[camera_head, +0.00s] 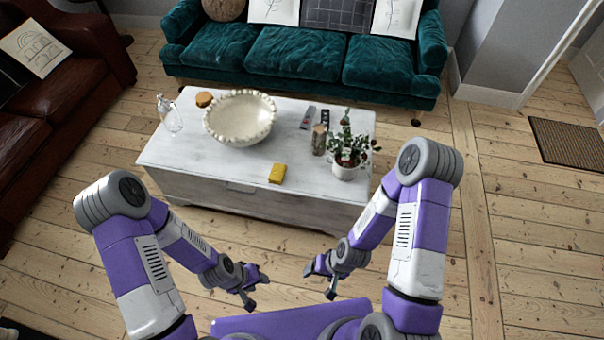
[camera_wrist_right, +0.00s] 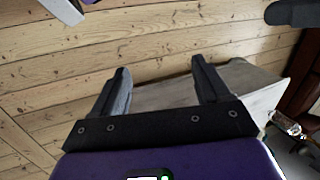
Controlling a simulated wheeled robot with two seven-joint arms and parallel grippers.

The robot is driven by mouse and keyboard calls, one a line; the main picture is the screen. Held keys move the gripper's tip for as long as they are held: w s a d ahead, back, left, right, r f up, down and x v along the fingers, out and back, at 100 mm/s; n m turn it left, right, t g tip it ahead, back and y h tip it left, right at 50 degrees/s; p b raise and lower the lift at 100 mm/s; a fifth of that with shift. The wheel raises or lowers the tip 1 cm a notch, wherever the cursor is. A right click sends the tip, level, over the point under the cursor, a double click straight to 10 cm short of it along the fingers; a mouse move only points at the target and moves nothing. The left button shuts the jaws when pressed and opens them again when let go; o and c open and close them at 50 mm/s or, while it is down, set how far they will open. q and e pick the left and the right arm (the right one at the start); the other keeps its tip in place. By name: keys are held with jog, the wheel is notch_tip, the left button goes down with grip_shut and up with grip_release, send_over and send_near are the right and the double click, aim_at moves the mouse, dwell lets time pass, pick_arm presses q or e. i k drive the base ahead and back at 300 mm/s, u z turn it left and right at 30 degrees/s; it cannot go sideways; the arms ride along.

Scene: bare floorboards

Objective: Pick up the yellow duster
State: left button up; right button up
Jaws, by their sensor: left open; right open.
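The yellow duster (camera_head: 277,173) is a small yellow block lying on the white table (camera_head: 215,172), near the table's front edge. My left gripper (camera_head: 257,288) is open and empty, in front of the table and below it in the picture. My right gripper (camera_head: 318,280) is also open and empty, in front of the table and to the right of the left gripper. Both are well apart from the duster. In the right wrist view the two fingers of my right gripper (camera_wrist_right: 160,88) stand apart with nothing between them, and the duster does not show there.
On the table stand a large cream bowl (camera_head: 240,118), a glass pitcher (camera_head: 169,115), a jar (camera_head: 319,139), a potted plant (camera_head: 350,158) and remotes (camera_head: 308,118). A teal sofa (camera_head: 295,52) is behind, a brown sofa (camera_head: 60,95) at left.

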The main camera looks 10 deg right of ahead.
aim_at(277, 172)
jog(key=z, duration=0.1)
jog(key=k, duration=0.4)
jog(key=u, duration=0.5)
jog(key=i, duration=1)
jog(key=z, duration=1.05)
jog(key=i, duration=0.55)
jog(key=z, duration=0.45)
